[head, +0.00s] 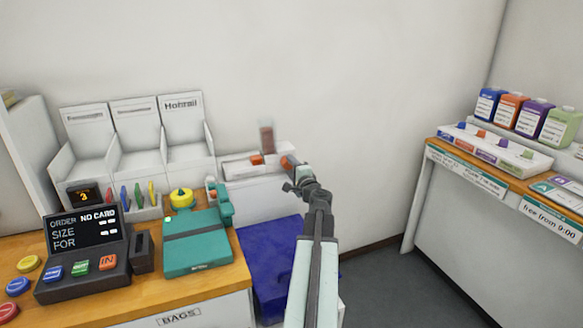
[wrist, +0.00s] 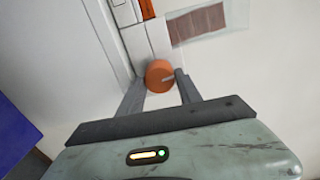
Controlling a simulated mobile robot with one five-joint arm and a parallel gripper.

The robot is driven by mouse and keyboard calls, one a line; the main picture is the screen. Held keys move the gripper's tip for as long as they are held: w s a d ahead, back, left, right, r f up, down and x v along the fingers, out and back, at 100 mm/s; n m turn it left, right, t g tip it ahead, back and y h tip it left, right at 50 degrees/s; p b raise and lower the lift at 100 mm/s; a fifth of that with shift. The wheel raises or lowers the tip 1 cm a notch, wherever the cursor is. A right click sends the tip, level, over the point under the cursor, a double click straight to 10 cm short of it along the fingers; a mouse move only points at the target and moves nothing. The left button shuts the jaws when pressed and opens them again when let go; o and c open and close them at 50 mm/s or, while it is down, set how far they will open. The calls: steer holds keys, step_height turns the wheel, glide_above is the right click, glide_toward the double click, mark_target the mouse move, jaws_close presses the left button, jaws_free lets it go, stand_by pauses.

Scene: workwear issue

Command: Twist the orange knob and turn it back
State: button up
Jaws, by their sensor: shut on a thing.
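The orange knob (wrist: 159,76) is round, with a pale mark across its right side. It sits on a white housing in the wrist view. My gripper (wrist: 160,84) has one finger on each side of the knob and is shut on it. In the head view my gripper (head: 291,178) reaches the right end of the white unit by the wall. The knob (head: 287,162) shows there only in part, behind the fingers.
An orange block (head: 257,160) sits on the white unit, beside a clear holder with brown contents (head: 266,138). A blue bin (head: 272,262) stands below. A teal device (head: 198,243) and a dark order terminal (head: 84,255) stand on the left counter. Floor shows at right.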

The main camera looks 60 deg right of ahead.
steer(key=shift+s+f+m, duration=0.1)
steer(key=shift+m, duration=0.4)
stand_by(0.3)
steer(key=o, duration=1.4)
steer(key=shift+c, duration=0.2)
steer(key=shift+a, duration=0.1)
